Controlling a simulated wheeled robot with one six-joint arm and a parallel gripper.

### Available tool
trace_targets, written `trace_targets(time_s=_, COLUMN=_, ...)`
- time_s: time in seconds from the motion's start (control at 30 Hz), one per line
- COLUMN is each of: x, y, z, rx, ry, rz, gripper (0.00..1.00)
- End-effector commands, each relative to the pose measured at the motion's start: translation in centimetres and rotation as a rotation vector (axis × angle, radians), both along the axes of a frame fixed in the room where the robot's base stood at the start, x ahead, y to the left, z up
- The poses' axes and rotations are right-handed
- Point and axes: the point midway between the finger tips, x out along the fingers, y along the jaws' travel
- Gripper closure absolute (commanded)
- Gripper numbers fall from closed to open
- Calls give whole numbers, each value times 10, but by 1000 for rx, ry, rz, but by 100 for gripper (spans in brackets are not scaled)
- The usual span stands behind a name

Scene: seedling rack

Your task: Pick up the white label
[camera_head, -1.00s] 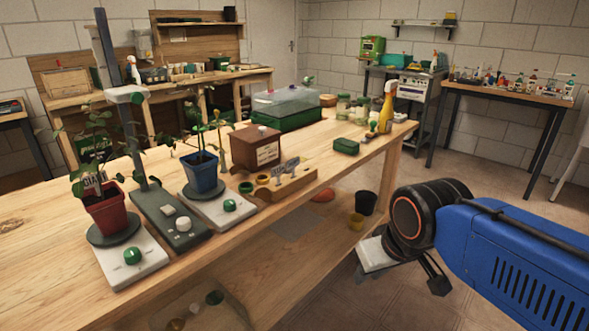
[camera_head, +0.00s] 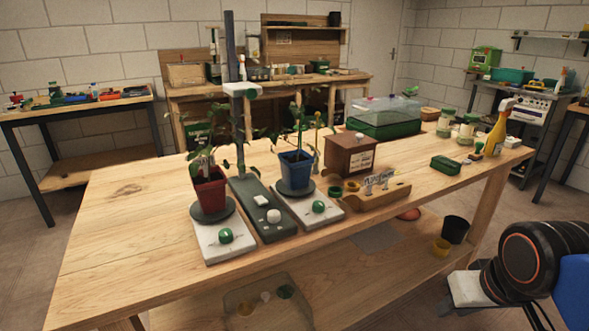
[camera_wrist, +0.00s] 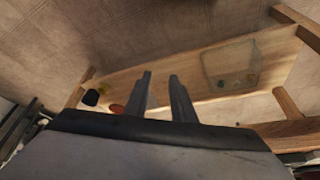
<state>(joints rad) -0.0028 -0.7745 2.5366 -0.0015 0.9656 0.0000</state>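Small pale labels with dark marks (camera_head: 379,181) stand in a wooden holder (camera_head: 380,200) on the workbench (camera_head: 130,215). They are too small to tell apart, so I cannot tell which is the white label. My gripper shows in the wrist view (camera_wrist: 161,76), with its two fingers apart and nothing between them. It points at the bench's lower shelf (camera_wrist: 190,88) and is far from the labels.
A red pot (camera_head: 209,191) and a blue pot (camera_head: 295,170) with plants stand left of the holder. A brown box (camera_head: 350,154) is behind it, and a green tin (camera_head: 445,165) is to the right. A yellow spray bottle (camera_head: 497,130) stands at the right end. The bench's left part is clear.

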Motion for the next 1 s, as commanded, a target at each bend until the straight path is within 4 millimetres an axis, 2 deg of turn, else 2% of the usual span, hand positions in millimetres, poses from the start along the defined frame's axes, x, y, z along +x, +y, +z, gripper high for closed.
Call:
trace_targets(time_s=0.33, x=0, y=0, z=0, rx=-1, ry=0, rz=2, gripper=76)
trace_targets(time_s=0.47, x=9, y=1, z=12, rx=-20, ry=12, rz=51, gripper=76)
trace_targets(time_s=0.67, x=47, y=5, z=64, rx=-111, ry=63, rz=294, gripper=76)
trace_targets(time_s=1.0, x=131, y=18, z=158, rx=-269, ry=158, rz=830, gripper=76)
